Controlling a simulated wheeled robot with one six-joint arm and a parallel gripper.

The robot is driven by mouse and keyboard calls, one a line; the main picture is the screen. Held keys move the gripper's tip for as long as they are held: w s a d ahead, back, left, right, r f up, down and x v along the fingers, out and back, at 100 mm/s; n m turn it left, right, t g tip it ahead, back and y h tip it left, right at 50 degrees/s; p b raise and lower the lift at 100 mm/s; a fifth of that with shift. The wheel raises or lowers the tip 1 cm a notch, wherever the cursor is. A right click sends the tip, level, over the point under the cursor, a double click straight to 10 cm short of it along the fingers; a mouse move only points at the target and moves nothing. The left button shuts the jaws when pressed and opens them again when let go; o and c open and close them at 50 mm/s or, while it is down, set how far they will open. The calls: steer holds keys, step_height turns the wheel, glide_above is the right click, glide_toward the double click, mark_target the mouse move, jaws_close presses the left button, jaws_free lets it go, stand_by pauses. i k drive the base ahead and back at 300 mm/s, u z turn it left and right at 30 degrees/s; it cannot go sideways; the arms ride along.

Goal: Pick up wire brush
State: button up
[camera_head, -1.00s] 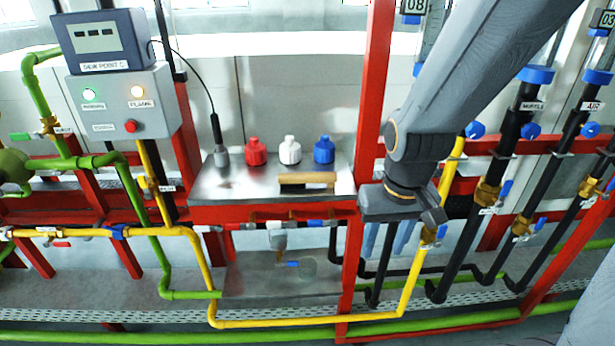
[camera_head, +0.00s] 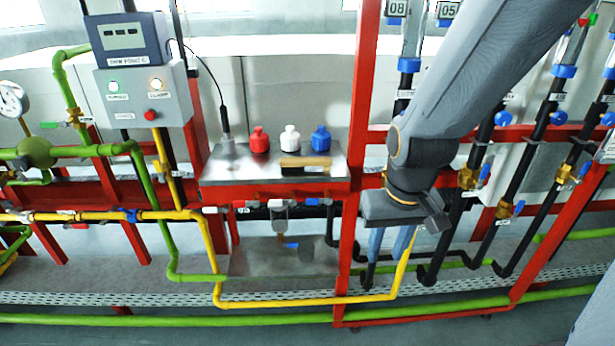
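The wire brush (camera_head: 305,163) has a wooden handle and a dark strip under it. It lies across the front right part of a steel shelf (camera_head: 225,174). Its bristles are not clearly visible. My gripper (camera_head: 436,224) is to the right of the brush and lower in the picture, beyond the red upright. It is apart from the brush, and I see nothing held in it. Its fingers are small and partly hidden, so their opening is unclear.
Red (camera_head: 259,140), white (camera_head: 290,139) and blue (camera_head: 320,139) bottles stand behind the brush. A probe with a black cable (camera_head: 224,115) stands at the shelf's left. A red upright (camera_head: 361,100) separates the shelf from my arm. Yellow pipe (camera_head: 300,301) runs below.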

mark_target(306, 164)
steer(key=u, duration=0.2)
steer(key=k, duration=0.1)
steer(key=z, duration=1)
steer(key=i, duration=0.55)
steer(key=u, duration=1.8)
